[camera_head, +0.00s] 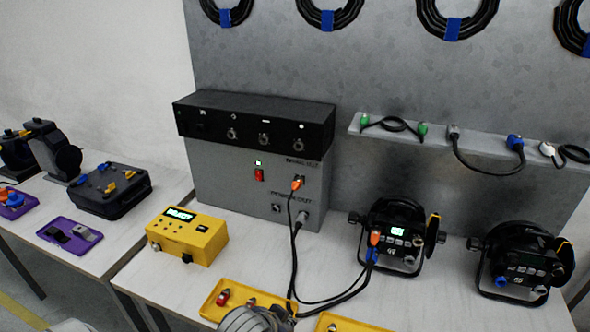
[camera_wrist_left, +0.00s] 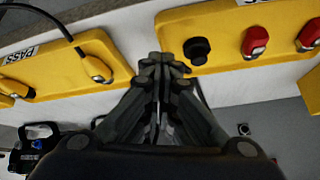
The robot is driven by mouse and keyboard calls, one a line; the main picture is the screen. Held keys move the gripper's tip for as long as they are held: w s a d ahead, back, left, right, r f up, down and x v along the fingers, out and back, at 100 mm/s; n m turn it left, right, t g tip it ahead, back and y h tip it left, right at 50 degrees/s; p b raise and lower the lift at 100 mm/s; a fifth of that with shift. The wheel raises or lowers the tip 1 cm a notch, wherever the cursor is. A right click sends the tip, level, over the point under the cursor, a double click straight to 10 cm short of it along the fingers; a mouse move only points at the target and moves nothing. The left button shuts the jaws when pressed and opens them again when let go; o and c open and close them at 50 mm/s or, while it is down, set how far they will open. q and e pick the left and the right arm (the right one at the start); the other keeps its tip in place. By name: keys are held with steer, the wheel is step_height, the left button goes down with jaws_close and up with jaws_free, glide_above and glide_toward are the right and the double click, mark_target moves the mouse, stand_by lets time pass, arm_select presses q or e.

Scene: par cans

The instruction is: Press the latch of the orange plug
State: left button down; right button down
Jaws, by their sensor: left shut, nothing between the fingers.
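An orange plug (camera_head: 297,184) sits in the front of the grey power box, with a black cable hanging from it. Another orange-tipped plug (camera_head: 375,238) is at the back of the left par can. The latch is too small to make out on either. My left gripper (camera_wrist_left: 165,62) is shut and empty in the left wrist view, its fingertips over the gap between two yellow trays, away from both orange plugs. A grey rounded part at the bottom of the head view looks like my left arm. My right gripper is not in view.
Yellow trays (camera_head: 214,311) with small connectors lie at the table's front edge; they also show in the left wrist view (camera_wrist_left: 232,62). A yellow tester (camera_head: 187,236) stands left of the grey power box (camera_head: 232,196). Two par cans, the left one (camera_head: 392,262), stand right. Black cables cross the middle.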

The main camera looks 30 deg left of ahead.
arm_select(q)
steer(key=w+a+r+n+t+y, duration=0.1)
steer(key=w+a+r+t, duration=0.1)
steer(key=w+a+r, duration=0.35)
steer(key=w+a+r+n+t, duration=0.1)
steer(key=w+a+r+t, duration=0.2)
steer(key=w+r, duration=0.5)
steer(key=n+t+y, duration=0.2)
steer(key=t, duration=0.1)
glide_toward(299, 157)
steer(key=s+r, duration=0.1)
steer(key=s, duration=0.3)
steer(key=shift+w+d, duration=0.15)
steer(key=shift+d, duration=0.3)
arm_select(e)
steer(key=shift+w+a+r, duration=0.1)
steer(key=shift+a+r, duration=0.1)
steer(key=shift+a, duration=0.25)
arm_select(q)
steer(key=shift+w, duration=0.1)
